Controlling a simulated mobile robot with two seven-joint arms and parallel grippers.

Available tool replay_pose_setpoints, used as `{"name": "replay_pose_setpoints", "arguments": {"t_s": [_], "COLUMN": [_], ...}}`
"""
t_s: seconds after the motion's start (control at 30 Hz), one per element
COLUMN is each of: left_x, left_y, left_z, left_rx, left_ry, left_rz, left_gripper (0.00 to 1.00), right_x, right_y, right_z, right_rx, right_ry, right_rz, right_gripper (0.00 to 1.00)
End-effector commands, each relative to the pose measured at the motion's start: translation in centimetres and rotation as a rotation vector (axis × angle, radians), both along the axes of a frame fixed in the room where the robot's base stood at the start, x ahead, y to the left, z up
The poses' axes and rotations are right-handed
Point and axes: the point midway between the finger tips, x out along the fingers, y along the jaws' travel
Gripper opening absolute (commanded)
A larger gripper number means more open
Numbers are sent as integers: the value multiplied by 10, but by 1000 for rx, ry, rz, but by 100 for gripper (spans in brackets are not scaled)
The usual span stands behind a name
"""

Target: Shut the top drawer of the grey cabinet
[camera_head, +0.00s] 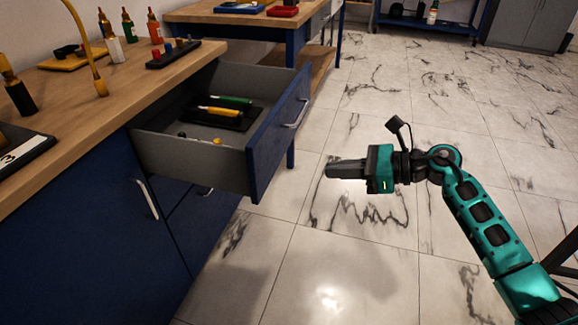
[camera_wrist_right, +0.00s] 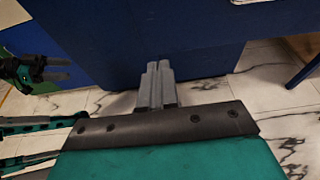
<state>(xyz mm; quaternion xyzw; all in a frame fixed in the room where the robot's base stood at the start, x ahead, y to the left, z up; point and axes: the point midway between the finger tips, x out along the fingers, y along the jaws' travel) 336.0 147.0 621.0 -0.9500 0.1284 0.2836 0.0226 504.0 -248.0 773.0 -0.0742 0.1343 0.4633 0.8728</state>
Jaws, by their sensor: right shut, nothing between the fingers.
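The open top drawer (camera_head: 262,150) has a blue front, grey inner walls and a pale bar handle (camera_head: 297,113). It sticks out far from a blue bench cabinet (camera_head: 75,235); this cabinet looks blue, not grey. My right gripper (camera_head: 331,168) is shut and empty, to the right of the drawer front and apart from it in the head view. In the right wrist view its fingers (camera_wrist_right: 158,72) point at the blue drawer front (camera_wrist_right: 130,40). A dark and teal arm end at that view's left edge seems to be my left gripper (camera_wrist_right: 42,72); its jaws are unclear.
Green and yellow tools on a black tray (camera_head: 228,121) lie in the drawer. Bottles (camera_head: 128,24), a black rack (camera_head: 172,54) and a yellow lamp arm (camera_head: 98,80) stand on the wooden top. Another blue bench (camera_head: 245,20) is behind.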

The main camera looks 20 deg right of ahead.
Motion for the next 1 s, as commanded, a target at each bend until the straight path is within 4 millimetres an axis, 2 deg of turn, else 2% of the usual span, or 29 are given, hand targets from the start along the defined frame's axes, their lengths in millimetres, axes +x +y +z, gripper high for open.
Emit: {"name": "replay_pose_setpoints", "arguments": {"t_s": [0.17,0.5,0.6,0.8,1.0], "left_x": [-2,-5,-4,-3,-3], "left_y": [0,-1,-2,-4,-5], "left_z": [-4,-15,-13,-11,-11], "left_rx": [2,2,0,-6,-13], "left_ry": [8,24,19,14,14], "left_rz": [-2,-7,-8,-7,-4], "left_gripper": [68,68,68,68,68], "right_x": [13,52,61,72,74], "right_y": [21,79,92,108,111], "right_z": [-7,-29,-29,-29,-29], "right_rx": [6,10,10,7,5], "right_ry": [1,2,0,3,3], "right_rz": [3,1,1,0,0], "right_gripper": [0,0,0,0,0]}}
